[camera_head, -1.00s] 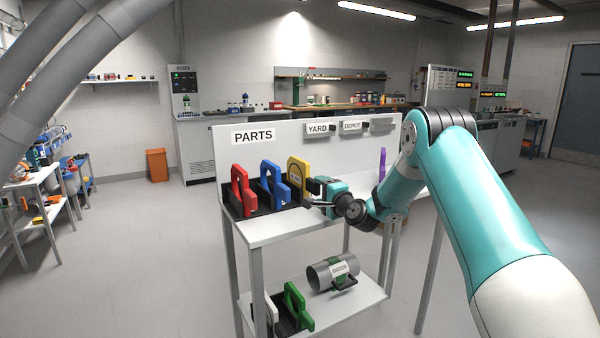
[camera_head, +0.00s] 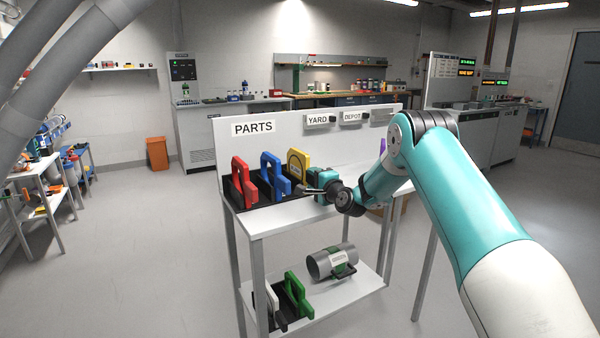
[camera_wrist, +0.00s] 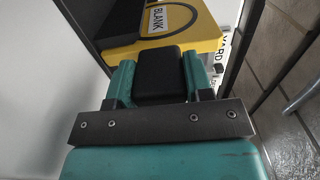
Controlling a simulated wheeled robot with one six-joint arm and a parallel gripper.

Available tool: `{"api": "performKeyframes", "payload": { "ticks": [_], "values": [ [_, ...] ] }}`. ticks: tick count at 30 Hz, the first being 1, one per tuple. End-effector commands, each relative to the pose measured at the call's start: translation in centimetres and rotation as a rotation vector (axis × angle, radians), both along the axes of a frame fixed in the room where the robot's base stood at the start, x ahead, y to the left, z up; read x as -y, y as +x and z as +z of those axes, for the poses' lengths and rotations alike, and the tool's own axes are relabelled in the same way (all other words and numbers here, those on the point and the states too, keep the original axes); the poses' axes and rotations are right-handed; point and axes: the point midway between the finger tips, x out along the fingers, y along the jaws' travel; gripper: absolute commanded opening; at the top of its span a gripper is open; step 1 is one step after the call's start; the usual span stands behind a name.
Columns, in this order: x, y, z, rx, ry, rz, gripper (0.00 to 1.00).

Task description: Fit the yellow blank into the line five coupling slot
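The yellow blank (camera_head: 304,156) stands upright at the right end of the black rack on the parts table. In the wrist view its yellow body (camera_wrist: 195,25) shows a BLANK label. My gripper (camera_head: 316,192) is at its right side. In the wrist view a black block, seemingly the blank's handle, sits between my gripper's two teal fingers (camera_wrist: 160,78), with both fingers close against its sides. Contact is hard to confirm from the head view. I cannot pick out the line five coupling slot in these frames.
A red piece (camera_head: 239,182) and a blue piece (camera_head: 268,172) stand left of the blank in the rack. A purple piece (camera_head: 383,145) is partly hidden by my arm. The lower shelf holds a grey cylinder (camera_head: 320,264) and a green piece (camera_head: 297,292). Open floor lies left.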

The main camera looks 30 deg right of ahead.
Motion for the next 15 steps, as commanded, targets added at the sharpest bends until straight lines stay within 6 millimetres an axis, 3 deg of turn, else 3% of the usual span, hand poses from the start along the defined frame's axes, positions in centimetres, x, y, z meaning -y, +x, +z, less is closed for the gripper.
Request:
{"api": "performKeyframes", "payload": {
  "ticks": [15],
  "values": [
    [0.01,0.00,0.34,0.001,0.000,0.000,0.17]
  ]
}}
